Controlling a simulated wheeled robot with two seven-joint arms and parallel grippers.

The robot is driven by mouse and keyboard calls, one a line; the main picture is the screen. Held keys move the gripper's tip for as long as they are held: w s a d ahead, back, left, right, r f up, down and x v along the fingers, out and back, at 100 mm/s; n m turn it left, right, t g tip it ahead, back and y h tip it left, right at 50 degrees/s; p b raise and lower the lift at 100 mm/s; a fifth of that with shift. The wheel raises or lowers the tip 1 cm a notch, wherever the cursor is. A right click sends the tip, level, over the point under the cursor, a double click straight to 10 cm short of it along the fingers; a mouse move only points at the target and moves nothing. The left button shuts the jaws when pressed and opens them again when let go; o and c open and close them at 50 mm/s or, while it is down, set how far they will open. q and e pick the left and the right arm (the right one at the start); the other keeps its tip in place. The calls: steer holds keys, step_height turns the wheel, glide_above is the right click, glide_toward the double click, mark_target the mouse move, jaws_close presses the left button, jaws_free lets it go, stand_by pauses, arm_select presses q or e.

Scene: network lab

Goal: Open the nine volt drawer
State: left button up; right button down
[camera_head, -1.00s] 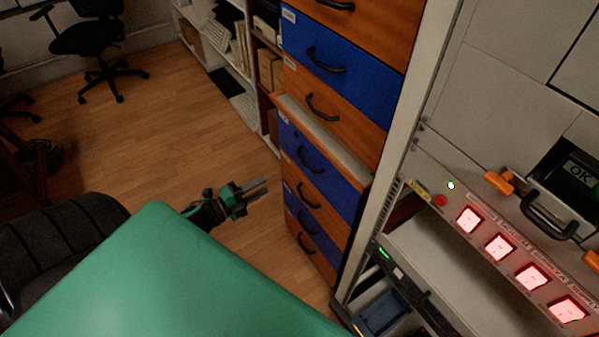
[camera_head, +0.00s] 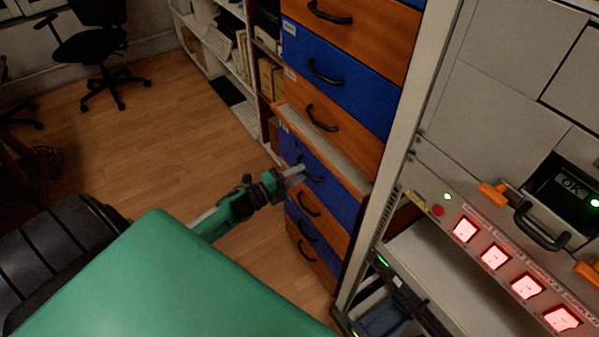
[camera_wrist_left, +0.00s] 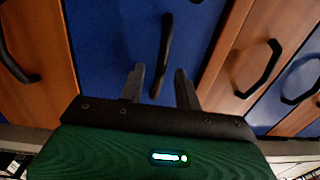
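A tall cabinet of blue and orange drawers with black bow handles stands in the middle of the head view. The labels are too small to read, so I cannot tell which drawer is the nine volt one. My left gripper (camera_head: 292,172) is at a blue drawer (camera_head: 335,188) just below the ledge, by its handle. In the left wrist view the open fingers (camera_wrist_left: 160,88) point at a blue drawer front (camera_wrist_left: 110,40), with its black handle (camera_wrist_left: 163,50) between and ahead of them. I cannot see them touching it. My right gripper is not in view.
A grey rack (camera_head: 490,75) with lit red buttons and an orange-ended handle stands on the right. A ledge (camera_head: 318,150) juts out above the blue drawer. A green surface (camera_head: 165,285) fills the lower left.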

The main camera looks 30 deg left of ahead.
arm_select(q)
steer(key=shift+w+d, duration=0.25)
steer(key=shift+w, duration=0.35)
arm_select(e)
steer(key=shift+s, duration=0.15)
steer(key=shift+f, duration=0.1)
arm_select(q)
jaws_close()
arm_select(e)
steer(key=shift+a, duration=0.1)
arm_select(q)
steer(key=shift+s, duration=0.1)
